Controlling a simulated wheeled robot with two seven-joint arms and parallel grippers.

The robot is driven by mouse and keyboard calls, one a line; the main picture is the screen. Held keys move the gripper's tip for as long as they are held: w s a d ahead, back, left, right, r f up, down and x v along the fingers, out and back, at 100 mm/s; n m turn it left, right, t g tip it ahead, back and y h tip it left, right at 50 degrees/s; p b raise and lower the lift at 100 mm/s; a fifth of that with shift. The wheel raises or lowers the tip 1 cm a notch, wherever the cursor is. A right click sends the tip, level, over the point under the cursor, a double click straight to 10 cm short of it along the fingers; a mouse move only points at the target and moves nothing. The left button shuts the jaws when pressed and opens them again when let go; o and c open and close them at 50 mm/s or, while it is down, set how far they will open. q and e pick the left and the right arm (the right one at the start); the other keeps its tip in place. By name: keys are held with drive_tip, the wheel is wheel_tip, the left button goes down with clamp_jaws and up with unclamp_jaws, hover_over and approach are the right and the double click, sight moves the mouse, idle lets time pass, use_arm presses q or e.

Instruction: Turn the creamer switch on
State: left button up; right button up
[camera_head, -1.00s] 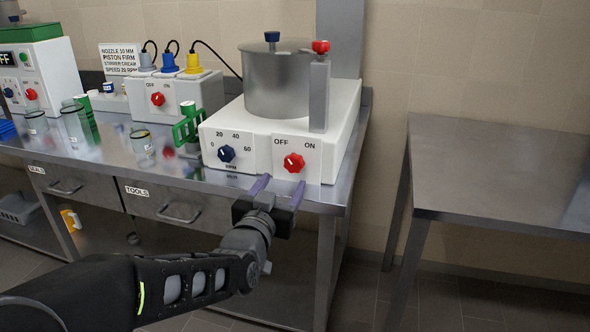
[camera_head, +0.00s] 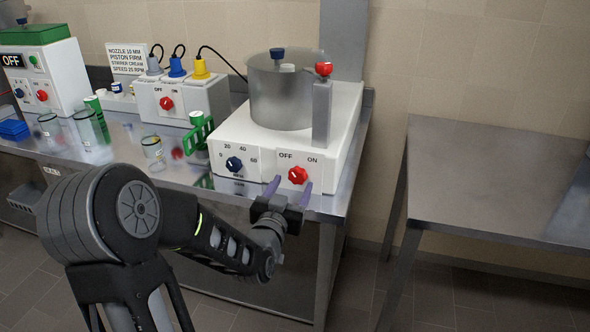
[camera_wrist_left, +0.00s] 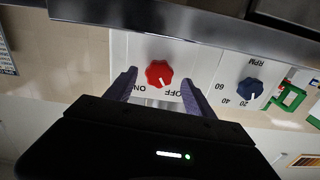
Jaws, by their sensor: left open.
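The creamer (camera_head: 344,122) is a white machine on the steel bench with a metal pot (camera_head: 282,95) on top. Its switch is a red knob (camera_head: 298,175) on the front panel, between the words OFF and ON. My left gripper (camera_head: 289,188) is open in front of this knob, fingers pointing at the panel. In the left wrist view, the red knob (camera_wrist_left: 159,73) sits between the two open fingers, with a gap on each side. Its white mark faces the label side, near OFF. I see no contact with the knob. My right gripper is out of view.
A blue RPM knob (camera_head: 234,164) sits left of the switch. A green rack (camera_head: 198,135) and glass beakers (camera_head: 88,128) stand further left. Another white box (camera_head: 181,98) has its own red knob. A bare steel table (camera_head: 487,180) stands at the right.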

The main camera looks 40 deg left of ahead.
sight(296, 180)
use_arm(q)
drive_tip(key=shift+x, duration=1.55)
drive_tip(key=shift+f, duration=0.1)
drive_tip(key=shift+c, duration=0.2)
clamp_jaws()
